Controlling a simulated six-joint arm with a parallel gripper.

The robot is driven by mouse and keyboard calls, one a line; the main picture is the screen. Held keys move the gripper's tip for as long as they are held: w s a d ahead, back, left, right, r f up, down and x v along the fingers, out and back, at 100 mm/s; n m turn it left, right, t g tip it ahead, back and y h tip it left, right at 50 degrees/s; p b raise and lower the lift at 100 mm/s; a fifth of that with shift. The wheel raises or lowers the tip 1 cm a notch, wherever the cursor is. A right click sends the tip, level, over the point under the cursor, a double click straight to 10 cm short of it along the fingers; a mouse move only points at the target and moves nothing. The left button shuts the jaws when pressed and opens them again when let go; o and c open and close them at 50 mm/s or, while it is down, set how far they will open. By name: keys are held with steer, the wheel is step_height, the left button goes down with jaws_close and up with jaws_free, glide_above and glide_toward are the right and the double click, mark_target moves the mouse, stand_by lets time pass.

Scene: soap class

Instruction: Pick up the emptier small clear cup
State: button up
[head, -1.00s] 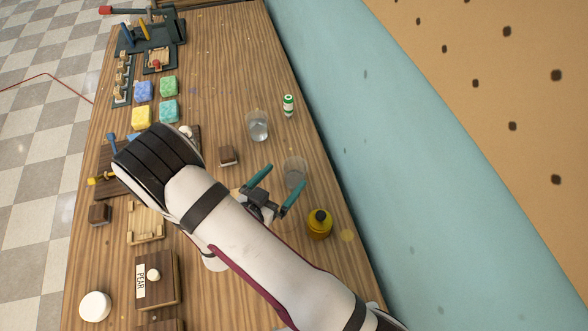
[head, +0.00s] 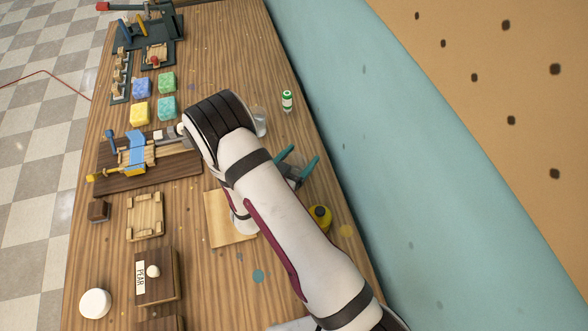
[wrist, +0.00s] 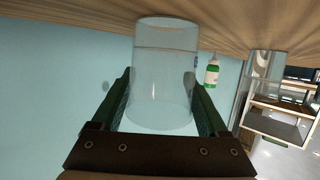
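My gripper (head: 304,152) is low over the right side of the table, its teal fingers apart. In the wrist view, my gripper (wrist: 163,85) has a small clear cup (wrist: 165,85) between its fingers. Each finger is close beside the cup; contact is not clear. The wrist picture is upside down, and a faint liquid line shows close to this cup's base. A second clear cup (head: 261,122) stands farther back in the head view, partly hidden by my arm. It also shows at the right of the wrist view (wrist: 263,62), its level hard to read.
A green-and-white bottle (head: 287,101) stands near the wall edge, behind the cups. A yellow jar with a dark top (head: 320,217) stands just in front of my gripper. Colored sponges (head: 141,88) and wooden items lie to the left.

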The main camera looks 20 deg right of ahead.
steer(key=c, duration=0.6)
steer(key=shift+r, duration=0.1)
